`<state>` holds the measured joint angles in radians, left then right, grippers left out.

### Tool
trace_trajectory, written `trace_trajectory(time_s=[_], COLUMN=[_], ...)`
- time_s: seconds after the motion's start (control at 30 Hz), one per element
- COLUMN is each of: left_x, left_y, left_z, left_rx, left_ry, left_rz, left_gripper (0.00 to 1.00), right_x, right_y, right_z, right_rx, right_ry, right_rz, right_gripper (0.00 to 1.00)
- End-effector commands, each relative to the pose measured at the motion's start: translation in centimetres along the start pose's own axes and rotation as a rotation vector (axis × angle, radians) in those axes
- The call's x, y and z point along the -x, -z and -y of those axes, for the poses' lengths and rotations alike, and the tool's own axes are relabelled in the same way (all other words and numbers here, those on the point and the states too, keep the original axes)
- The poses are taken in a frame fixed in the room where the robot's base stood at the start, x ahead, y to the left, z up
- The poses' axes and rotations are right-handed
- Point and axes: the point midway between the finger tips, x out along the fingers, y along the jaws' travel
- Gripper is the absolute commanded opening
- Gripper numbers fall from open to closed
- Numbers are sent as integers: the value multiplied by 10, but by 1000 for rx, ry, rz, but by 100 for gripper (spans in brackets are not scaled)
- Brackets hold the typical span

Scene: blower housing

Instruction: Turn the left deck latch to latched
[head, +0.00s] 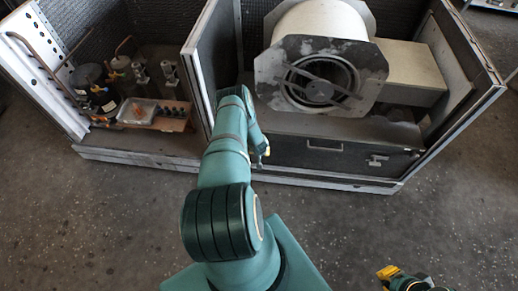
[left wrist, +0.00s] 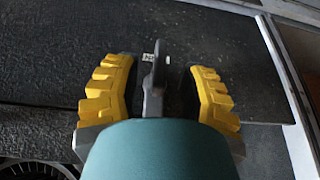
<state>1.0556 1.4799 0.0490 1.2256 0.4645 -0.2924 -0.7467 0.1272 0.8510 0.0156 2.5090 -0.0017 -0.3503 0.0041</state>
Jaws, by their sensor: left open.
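The left deck latch (left wrist: 157,72) shows in the left wrist view as a dark grey handle on the dark deck panel. It stands between the two yellow fingers of my left gripper (left wrist: 161,82). The fingers are open, one on each side, with a visible gap to the handle. The handle's lower end is hidden behind my teal wrist. In the head view my left arm covers that latch, and only a bit of the left gripper (head: 263,156) shows. My right gripper (head: 403,279) is at the bottom right, over the floor, partly cut off; its jaws are unclear.
The deck front (head: 300,154) has a recessed handle and a second latch (head: 377,160) at its right. The blower (head: 318,75) stands above the deck. A divider wall (head: 204,75) rises to the left. Open floor (head: 95,220) lies in front.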

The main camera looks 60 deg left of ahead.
Motion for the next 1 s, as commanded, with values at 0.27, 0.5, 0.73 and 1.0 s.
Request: trace_trajectory(time_s=[0.27, 0.5, 0.73, 1.0], left_x=[45, 79, 93, 94], left_y=[1, 0, 0, 0], left_z=[0, 0, 0, 0], left_rx=[0, -1, -1, 0], left_ry=[-1, -1, -1, -1], left_rz=[0, 0, 0, 0], left_gripper=[41, 41, 41, 41], right_x=[0, 0, 0, 0], right_y=[0, 0, 0, 0], right_z=[0, 0, 0, 0], right_rx=[0, 0, 0, 0], right_ry=[0, 0, 0, 0], right_rz=[0, 0, 0, 0], right_gripper=[0, 0, 0, 0])
